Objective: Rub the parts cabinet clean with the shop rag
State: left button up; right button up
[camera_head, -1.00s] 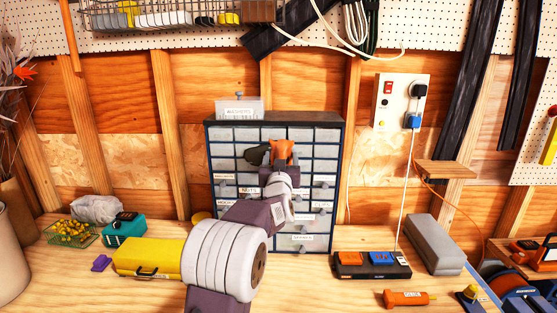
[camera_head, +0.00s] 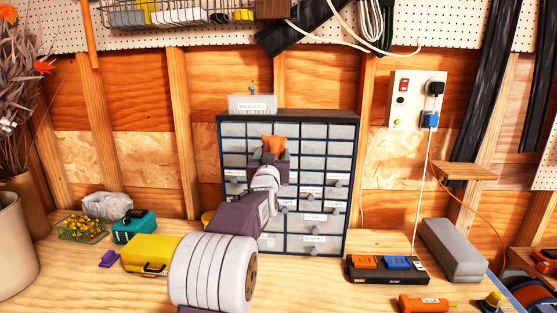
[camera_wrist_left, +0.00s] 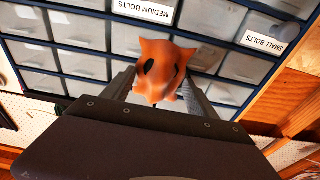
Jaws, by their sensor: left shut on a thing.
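The parts cabinet (camera_head: 338,132) stands upright at the back of the workbench, a dark blue frame with rows of pale drawers, some labelled. It also fills the upper part of the left wrist view (camera_wrist_left: 90,67). My left gripper (camera_head: 272,152) is in front of the cabinet's upper drawers, shut on the orange shop rag (camera_head: 274,143). In the left wrist view the crumpled rag (camera_wrist_left: 160,68) sits between the fingertips against the drawer fronts; whether it touches them I cannot tell. My arm hides some lower left drawers. My right gripper is not in view.
A clear box (camera_head: 252,104) stands on the cabinet. A yellow case (camera_head: 150,254), a teal box (camera_head: 134,227) and a wire basket (camera_head: 82,229) are at the left. A charger strip (camera_head: 388,268), an orange tool (camera_head: 426,303) and a grey block (camera_head: 453,250) are at the right.

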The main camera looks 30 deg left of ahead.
pick_arm(q)
jog(key=shift+s+a+b, duration=0.2)
jog(key=shift+a+b, duration=0.1)
jog(key=shift+b, duration=0.1)
jog(key=shift+s+a+r+b, duration=0.1)
jog(key=shift+s+a+b, duration=0.35)
jog(key=shift+a, duration=0.55)
jog(key=shift+s+d, duration=0.1)
jog(key=shift+s, duration=0.1)
jog(key=b, duration=0.4)
send_near(264, 151)
jog(key=shift+w+a+r, duration=0.35)
jog(key=shift+w+r, duration=0.15)
jog(key=shift+w, duration=0.3)
